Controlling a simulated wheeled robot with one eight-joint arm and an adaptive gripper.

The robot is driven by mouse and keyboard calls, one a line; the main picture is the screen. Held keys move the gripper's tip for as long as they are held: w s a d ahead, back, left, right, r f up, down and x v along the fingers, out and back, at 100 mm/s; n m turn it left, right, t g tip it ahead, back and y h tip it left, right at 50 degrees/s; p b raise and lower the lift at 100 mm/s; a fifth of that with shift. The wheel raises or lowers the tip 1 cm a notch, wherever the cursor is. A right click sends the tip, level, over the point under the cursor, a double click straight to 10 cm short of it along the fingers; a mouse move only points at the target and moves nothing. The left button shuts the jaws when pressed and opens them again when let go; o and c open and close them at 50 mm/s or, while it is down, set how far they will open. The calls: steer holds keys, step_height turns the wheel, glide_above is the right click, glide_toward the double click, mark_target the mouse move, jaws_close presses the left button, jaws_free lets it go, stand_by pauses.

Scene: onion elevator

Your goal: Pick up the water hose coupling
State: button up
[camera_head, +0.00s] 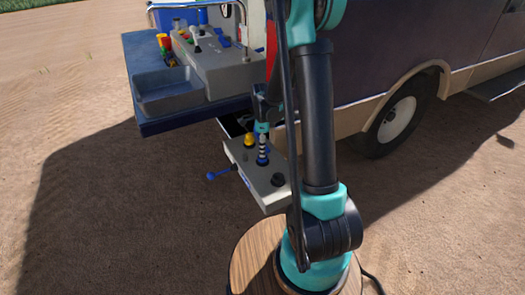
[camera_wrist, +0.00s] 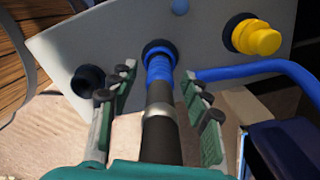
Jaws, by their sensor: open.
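What looks like the water hose coupling is a dark cylinder with a silver band and a blue ribbed end. It shows in the wrist view (camera_wrist: 160,112) and in the head view (camera_head: 262,150). Its blue end sits in a dark round socket (camera_wrist: 158,47) on a grey panel (camera_wrist: 100,40). My gripper (camera_wrist: 158,80) is open, with one green finger on each side of the coupling. A gap shows between each finger and the coupling. In the head view my gripper (camera_head: 262,122) is above the panel, partly hidden by my arm.
A yellow fitting (camera_wrist: 256,38) sits on the panel right of the coupling. A blue bent handle (camera_wrist: 255,68) runs past the right finger. A black knob (camera_wrist: 88,80) is at left. A blue counter (camera_head: 150,122) with a grey basin (camera_head: 170,92) stands beside the vehicle (camera_head: 410,45).

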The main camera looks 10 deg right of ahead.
steer(key=shift+f, duration=1.1)
steer(key=shift+c, duration=0.5)
jaws_close()
